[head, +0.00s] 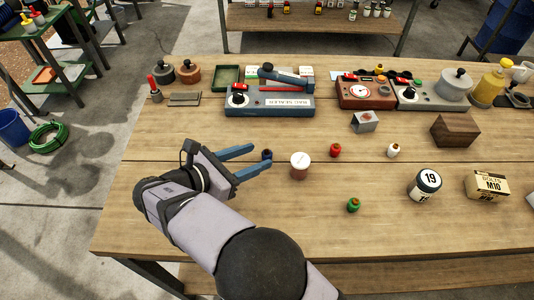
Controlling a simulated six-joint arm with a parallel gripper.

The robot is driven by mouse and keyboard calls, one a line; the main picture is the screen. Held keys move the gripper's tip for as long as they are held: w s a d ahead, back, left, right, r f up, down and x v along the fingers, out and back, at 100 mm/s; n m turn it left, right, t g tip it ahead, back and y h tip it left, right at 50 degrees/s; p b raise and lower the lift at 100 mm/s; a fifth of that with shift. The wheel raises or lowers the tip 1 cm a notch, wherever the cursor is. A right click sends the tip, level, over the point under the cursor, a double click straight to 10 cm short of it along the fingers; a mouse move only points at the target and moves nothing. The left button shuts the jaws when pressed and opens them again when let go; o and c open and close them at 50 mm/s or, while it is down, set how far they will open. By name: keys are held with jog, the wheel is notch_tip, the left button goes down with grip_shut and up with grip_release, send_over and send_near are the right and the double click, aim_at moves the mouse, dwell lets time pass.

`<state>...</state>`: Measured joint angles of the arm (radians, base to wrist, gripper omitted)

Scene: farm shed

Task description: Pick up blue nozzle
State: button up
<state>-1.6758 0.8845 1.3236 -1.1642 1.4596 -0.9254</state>
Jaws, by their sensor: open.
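The blue nozzle (267,155) is a small dark blue piece with a dark top, standing on the wooden table (130,215) left of the middle. My gripper (259,156) is open, with its two blue fingers pointing right. The nozzle is at the fingertips, near the end of the lower finger, which hides part of its base. I cannot tell whether the finger touches it.
A brown jar with a white lid (300,166) stands just right of the nozzle. Red (335,150), white (393,150) and green (353,205) nozzles stand farther right. A bag sealer (270,100) sits behind.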

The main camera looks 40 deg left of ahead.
aim_at(265, 154)
jog(key=shift+p+x, duration=0.65)
jog(key=shift+x, duration=2.05)
jog(key=shift+s+f, duration=0.1)
grip_shut()
